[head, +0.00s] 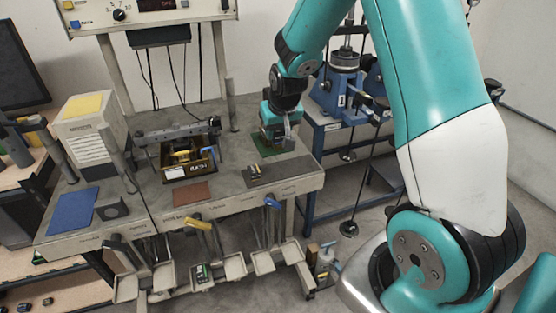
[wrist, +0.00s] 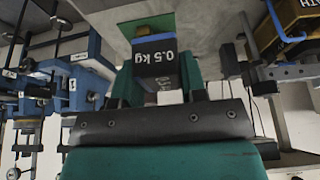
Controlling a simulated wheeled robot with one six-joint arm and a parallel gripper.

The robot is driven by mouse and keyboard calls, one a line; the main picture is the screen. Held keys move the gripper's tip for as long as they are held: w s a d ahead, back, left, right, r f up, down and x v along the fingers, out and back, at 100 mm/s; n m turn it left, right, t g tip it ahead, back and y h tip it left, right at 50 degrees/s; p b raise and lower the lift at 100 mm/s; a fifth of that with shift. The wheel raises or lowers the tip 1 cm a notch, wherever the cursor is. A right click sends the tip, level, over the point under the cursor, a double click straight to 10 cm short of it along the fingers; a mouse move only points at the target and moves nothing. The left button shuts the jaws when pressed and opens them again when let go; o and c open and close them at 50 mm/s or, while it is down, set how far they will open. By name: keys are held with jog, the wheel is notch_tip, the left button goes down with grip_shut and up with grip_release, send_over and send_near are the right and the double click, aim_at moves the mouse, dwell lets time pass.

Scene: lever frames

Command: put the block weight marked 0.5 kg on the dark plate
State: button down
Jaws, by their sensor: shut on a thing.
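The block weight marked 0.5 kg (wrist: 157,56) is dark with white lettering and sits between the fingers of my gripper (wrist: 157,78) in the wrist view. In the head view my gripper (head: 280,132) is over the green plate (head: 264,150) at the right of the bench. Most of the block is hidden there. The green plate also shows just beyond the block in the wrist view (wrist: 134,27); I cannot tell whether they touch.
A brown plate (head: 194,194) and a blue plate (head: 72,211) lie further left. A dark box with a wooden rim (head: 188,170) stands mid-bench beneath a beam. Levers hang along the front edge. A blue stand (head: 340,92) is to the right.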

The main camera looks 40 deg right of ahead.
aim_at(276, 168)
notch_tip(276, 168, down, 11)
jog(key=shift+p, duration=1)
jog(key=shift+f, duration=0.2)
jog(key=c, duration=0.7)
grip_release()
jog(key=shift+r, duration=0.1)
